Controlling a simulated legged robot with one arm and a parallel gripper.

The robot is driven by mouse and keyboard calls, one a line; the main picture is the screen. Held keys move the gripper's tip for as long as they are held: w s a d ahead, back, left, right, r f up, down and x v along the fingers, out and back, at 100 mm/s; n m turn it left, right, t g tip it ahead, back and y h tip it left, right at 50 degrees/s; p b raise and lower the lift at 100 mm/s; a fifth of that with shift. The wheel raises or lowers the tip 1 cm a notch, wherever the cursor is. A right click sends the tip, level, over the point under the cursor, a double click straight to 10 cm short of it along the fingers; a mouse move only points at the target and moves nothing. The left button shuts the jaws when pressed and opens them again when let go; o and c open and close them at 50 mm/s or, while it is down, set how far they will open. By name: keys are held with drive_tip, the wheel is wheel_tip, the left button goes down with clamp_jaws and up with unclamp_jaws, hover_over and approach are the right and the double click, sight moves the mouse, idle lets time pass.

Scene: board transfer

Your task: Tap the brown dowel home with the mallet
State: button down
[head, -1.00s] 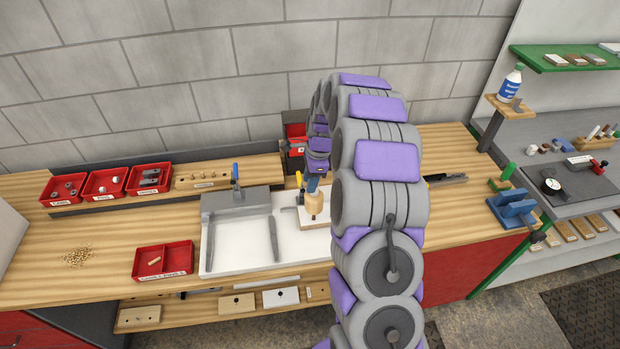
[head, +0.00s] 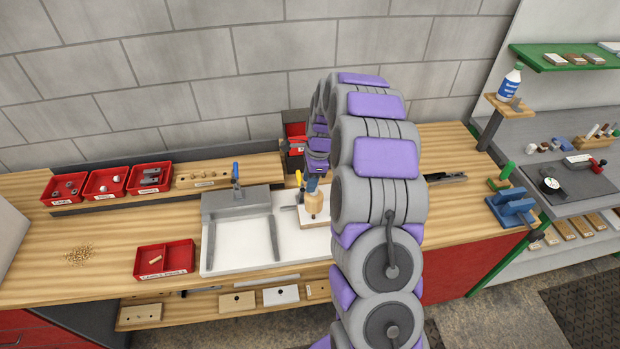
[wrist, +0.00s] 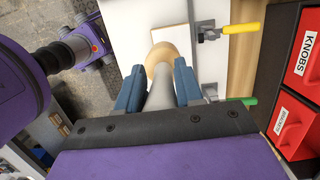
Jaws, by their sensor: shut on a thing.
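My gripper (wrist: 160,90) is shut on the mallet, with its blue fingers on either side of the handle in the wrist view. The mallet (wrist: 163,56) has a pale round wooden head, which also shows in the head view (head: 312,203). The head is over a light wooden board (wrist: 176,38) on the white work surface. The board also shows beneath the mallet in the head view (head: 312,220). I cannot make out the brown dowel under the mallet; contact there cannot be told.
A yellow-handled clamp (wrist: 240,28) and a green-handled one (wrist: 240,101) stand beside the board. Red bins (wrist: 294,127) are close on the right. A grey fixture (head: 236,203) and a red divided tray (head: 165,259) lie left of my arm.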

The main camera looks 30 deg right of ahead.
idle(0.3)
drive_tip(key=shift+f, duration=1.4)
drive_tip(key=shift+r+p, duration=0.4)
drive_tip(key=shift+r, duration=0.7)
